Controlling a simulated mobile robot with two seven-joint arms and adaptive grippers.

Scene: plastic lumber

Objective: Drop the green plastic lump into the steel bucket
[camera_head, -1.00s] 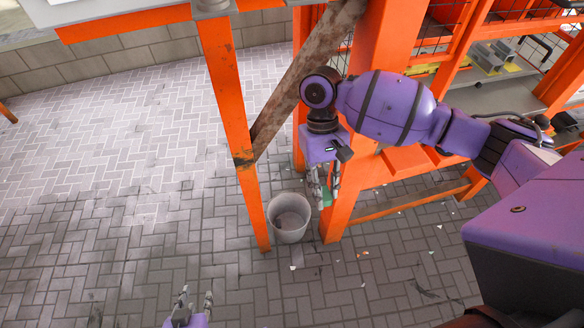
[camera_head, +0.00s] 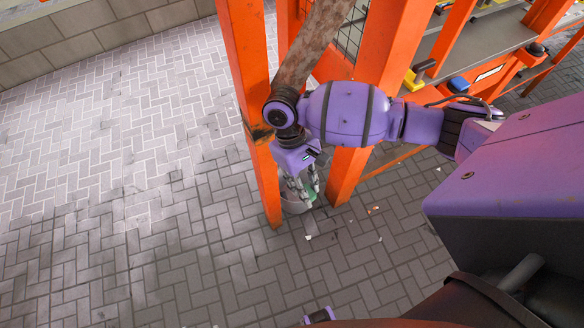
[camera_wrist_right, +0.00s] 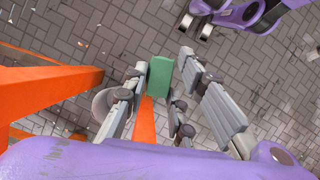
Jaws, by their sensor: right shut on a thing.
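The green plastic lump (camera_wrist_right: 160,77) is held between the fingers of my right gripper (camera_wrist_right: 163,68). In the head view a bit of the green lump (camera_head: 312,195) shows at the fingertips of my right gripper (camera_head: 302,192), which points down. The steel bucket (camera_head: 295,208) stands on the floor behind and below these fingers, mostly hidden by them and by the orange post. In the wrist view the grey bucket (camera_wrist_right: 104,103) shows beside the left finger. I cannot tell the lump's height above the rim. My left gripper (camera_wrist_right: 196,28) shows at the wrist view's top, empty, fingers apart.
An orange post (camera_head: 250,110) stands just left of the bucket, and another orange leg (camera_head: 348,172) stands just right of it. A rusty diagonal beam (camera_head: 318,40) runs above. Small scraps (camera_head: 374,210) lie on the paving, which is otherwise open to the left.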

